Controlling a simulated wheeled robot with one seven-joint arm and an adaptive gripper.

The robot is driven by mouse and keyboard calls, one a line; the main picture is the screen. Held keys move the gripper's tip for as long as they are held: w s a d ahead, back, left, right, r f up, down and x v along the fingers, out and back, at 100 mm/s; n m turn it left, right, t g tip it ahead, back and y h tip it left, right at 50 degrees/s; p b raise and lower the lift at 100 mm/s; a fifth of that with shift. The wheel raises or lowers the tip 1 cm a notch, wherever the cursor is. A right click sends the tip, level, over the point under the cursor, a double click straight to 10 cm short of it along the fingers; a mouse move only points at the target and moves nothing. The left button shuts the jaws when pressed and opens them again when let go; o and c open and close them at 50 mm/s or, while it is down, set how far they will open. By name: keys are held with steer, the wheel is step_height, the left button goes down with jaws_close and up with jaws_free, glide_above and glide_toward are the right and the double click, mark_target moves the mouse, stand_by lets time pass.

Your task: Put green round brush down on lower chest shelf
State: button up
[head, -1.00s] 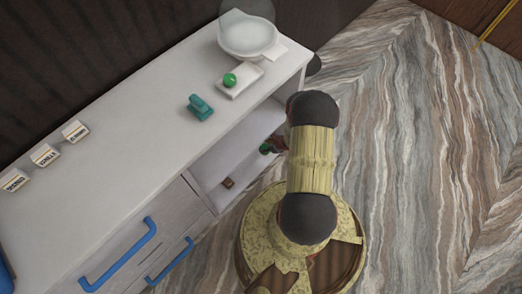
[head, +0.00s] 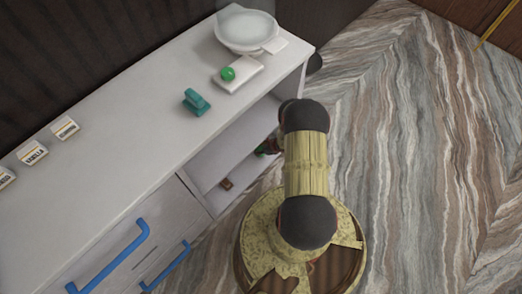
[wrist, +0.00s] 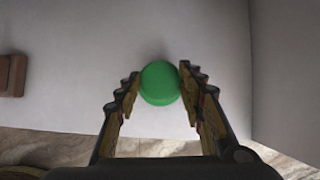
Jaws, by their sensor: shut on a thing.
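The green round brush (wrist: 160,83) is between the two fingers of my gripper (wrist: 160,88) in the wrist view, and the fingers touch it on both sides. Only its round green end shows there. In the head view my gripper and the brush (head: 261,152) are mostly hidden behind my arm, at the open shelf under the counter. The pale lower chest shelf (head: 232,148) lies around them, and its surface also fills the wrist view (wrist: 80,60). I cannot tell whether the brush touches the shelf.
A small brown block (head: 226,184) sits on the shelf, left of my gripper; it shows in the wrist view (wrist: 12,75). The counter top (head: 140,120) holds a teal object (head: 196,102), a green ball (head: 228,74) on a white block, a glass bowl (head: 246,30) and cards (head: 32,153). Blue-handled drawers (head: 112,262) are lower left.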

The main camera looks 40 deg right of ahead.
steer(key=o, duration=1.1)
steer(key=shift+f, duration=0.1)
steer(key=shift+r, duration=0.2)
steer(key=p+v, duration=0.3)
steer(key=v, duration=0.4)
steer(key=shift+r+p, duration=0.2)
steer(key=shift+p, duration=0.1)
steer(key=shift+s, duration=0.2)
